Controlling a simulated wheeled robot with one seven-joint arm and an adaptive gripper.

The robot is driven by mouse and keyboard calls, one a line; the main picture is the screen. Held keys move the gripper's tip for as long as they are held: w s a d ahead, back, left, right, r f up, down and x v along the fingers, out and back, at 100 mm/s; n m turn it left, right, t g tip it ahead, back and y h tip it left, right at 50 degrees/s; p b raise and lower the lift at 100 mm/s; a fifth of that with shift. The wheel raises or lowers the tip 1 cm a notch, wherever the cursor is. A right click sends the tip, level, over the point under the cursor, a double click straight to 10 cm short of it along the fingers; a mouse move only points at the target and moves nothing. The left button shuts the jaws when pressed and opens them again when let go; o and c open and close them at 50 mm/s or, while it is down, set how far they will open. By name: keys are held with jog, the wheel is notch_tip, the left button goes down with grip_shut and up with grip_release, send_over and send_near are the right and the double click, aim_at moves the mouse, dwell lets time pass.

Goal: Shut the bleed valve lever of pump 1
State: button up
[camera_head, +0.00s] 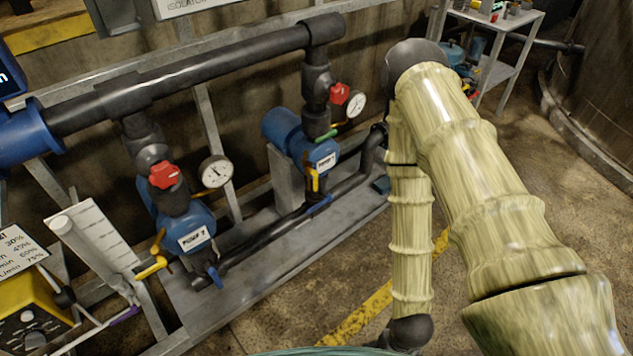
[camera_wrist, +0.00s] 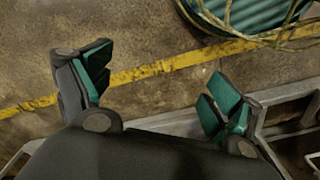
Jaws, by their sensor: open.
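Two blue pumps stand on the skid in the head view. The left pump (camera_head: 181,229) and the right pump (camera_head: 308,155) both bear white labels, whose numbers I cannot read surely. A yellow lever (camera_head: 153,257) sticks out at the left pump's lower left, and a blue lever (camera_head: 214,275) sits below that pump. The right pump has a yellow lever (camera_head: 315,181) below it and a green lever (camera_head: 326,135) above. I cannot tell which lever is the bleed valve's. My gripper (camera_wrist: 158,78) is open and empty in the wrist view, over the floor. No lever shows between its fingers.
Red valve knobs (camera_head: 163,175) and round gauges (camera_head: 216,171) stand above the pumps. A thick dark pipe (camera_head: 190,78) runs above them. A yellow control box (camera_head: 30,313) is at lower left, a cart (camera_head: 498,62) at top right. The floor (camera_head: 540,165) right of the skid is clear.

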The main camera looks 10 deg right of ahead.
jog(key=w+a+f+b, duration=0.1)
jog(key=w, duration=0.2)
jog(key=w+a+f+t+y+b, duration=0.1)
jog(key=w, duration=0.2)
jog(key=w+a+f+n+t+b, duration=0.1)
jog(key=w+a+b, duration=0.1)
jog(key=w, duration=0.1)
jog(key=shift+f+y, duration=0.4)
jog(key=c, duration=0.9)
jog(key=n+t+y+b, duration=0.6)
jog(key=t+y+b, duration=0.1)
jog(key=t+b, duration=0.6)
send_near(316, 181)
jog(key=x, duration=1)
jog(key=shift+w, duration=0.3)
grip_shut()
